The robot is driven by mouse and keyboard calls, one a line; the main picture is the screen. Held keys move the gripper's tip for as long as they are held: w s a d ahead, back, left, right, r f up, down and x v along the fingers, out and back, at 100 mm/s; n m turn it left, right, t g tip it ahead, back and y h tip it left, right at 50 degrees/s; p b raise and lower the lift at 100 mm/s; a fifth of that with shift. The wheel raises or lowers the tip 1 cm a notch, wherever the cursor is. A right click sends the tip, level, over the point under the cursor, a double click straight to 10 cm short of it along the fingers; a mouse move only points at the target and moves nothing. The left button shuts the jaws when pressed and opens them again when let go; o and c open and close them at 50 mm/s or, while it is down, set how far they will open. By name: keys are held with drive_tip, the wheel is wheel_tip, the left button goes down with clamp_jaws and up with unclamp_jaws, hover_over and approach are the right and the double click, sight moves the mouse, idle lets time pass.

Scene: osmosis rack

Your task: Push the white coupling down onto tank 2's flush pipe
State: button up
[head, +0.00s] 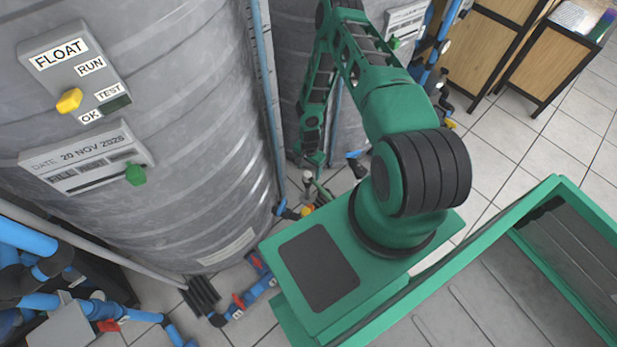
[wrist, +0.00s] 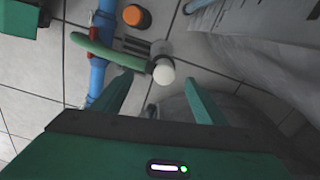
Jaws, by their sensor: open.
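A white rounded piece, seemingly the white coupling (wrist: 163,73), shows in the wrist view at the top of a short grey upright pipe (wrist: 160,50). It lies between and just beyond the fingertips of my gripper (wrist: 158,80). The fingers are spread apart, with no visible contact on it. In the head view my gripper (head: 312,158) points down in the gap between two grey tanks, just above a small pale-topped piece (head: 308,176). I cannot tell how far the coupling sits on the pipe, and no tank number is readable.
A blue pipe (wrist: 97,72) with red fittings and an orange cap (wrist: 133,15) are nearby. The large tank (head: 190,130) stands close on the left. Open tiled floor (head: 560,120) lies to the right.

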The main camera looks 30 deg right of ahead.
sight(309, 175)
drive_tip(key=shift+f, duration=2.6)
drive_tip(key=c, duration=1.1)
